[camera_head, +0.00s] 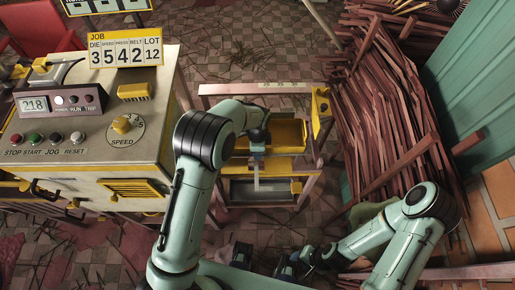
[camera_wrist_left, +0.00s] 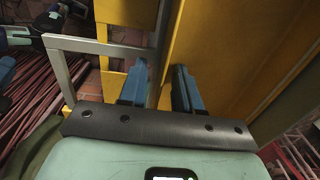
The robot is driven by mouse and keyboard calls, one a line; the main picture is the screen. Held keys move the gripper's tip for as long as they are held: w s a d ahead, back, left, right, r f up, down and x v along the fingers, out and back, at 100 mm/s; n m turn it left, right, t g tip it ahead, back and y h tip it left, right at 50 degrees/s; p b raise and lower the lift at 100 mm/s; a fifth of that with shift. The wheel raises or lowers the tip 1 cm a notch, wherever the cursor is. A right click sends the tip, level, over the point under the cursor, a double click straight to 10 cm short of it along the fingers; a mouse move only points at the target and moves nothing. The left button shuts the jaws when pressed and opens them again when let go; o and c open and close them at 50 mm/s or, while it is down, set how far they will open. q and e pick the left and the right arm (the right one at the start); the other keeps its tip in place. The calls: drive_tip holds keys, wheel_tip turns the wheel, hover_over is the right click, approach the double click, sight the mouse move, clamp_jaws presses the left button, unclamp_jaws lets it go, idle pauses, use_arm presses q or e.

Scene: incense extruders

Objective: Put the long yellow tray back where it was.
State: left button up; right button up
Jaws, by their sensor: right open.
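The long yellow tray (camera_head: 284,133) appears to be the yellow trough on top of the low stand in the middle of the head view. My left gripper (camera_head: 257,150) is at its near left part, and my arm hides some of it. In the left wrist view, the two blue fingers (camera_wrist_left: 160,90) are apart. A grey bar (camera_wrist_left: 160,35) and the edge of a yellow panel (camera_wrist_left: 215,45) show between and behind them; I cannot tell whether the fingers press on either. My right gripper (camera_head: 290,265) is low at the bottom of the head view, open and away from the tray.
The stand's pale frame (camera_head: 228,88) surrounds the trough, with yellow pieces lower down. A control machine (camera_head: 85,140) stands on the left. A big pile of reddish sticks (camera_head: 385,110) fills the right. Tiled floor with scattered sticks (camera_head: 240,50) lies behind the stand.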

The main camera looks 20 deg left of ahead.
use_arm(q)
drive_tip(key=shift+r, duration=0.35)
wheel_tip(320, 180, up, 12)
drive_tip(key=shift+f+p, duration=0.15)
drive_tip(key=shift+p, duration=0.3)
drive_tip(key=shift+s+f, duration=0.1)
drive_tip(key=shift+s, duration=0.05)
